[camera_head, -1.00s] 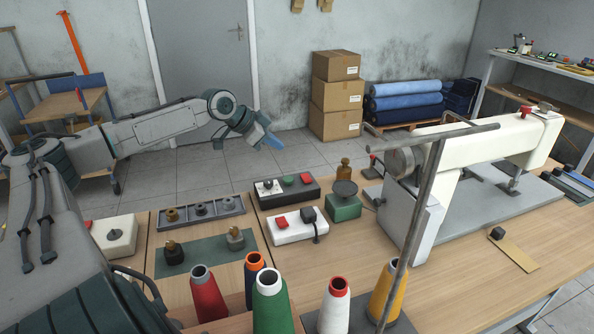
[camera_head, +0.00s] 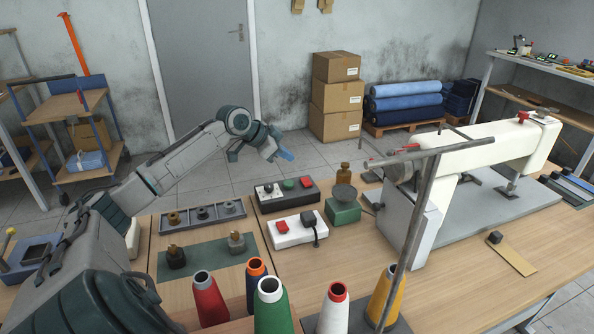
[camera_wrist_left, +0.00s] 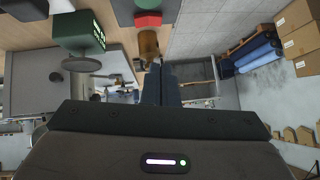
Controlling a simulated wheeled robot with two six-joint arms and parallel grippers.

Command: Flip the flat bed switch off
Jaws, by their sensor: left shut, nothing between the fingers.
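The white box (camera_head: 292,236) has a red button and a black lever switch (camera_head: 309,218) with a cable. I cannot tell by a label which is the flat bed switch. The flat-bed sewing machine (camera_head: 470,150) stands at the right. My left gripper (camera_head: 284,155) is shut and empty, in the air beyond the black box. Its closed fingers (camera_wrist_left: 161,86) show in the left wrist view. My right gripper is not in view.
Thread cones (camera_head: 270,305) stand at the front edge. A green scale-like box (camera_head: 343,210) with a dark pan and a brass piece (camera_head: 345,173) stand right of the switch boxes. A grey tray (camera_head: 202,215) lies to their left. An upright metal pole (camera_head: 410,240) crosses the front.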

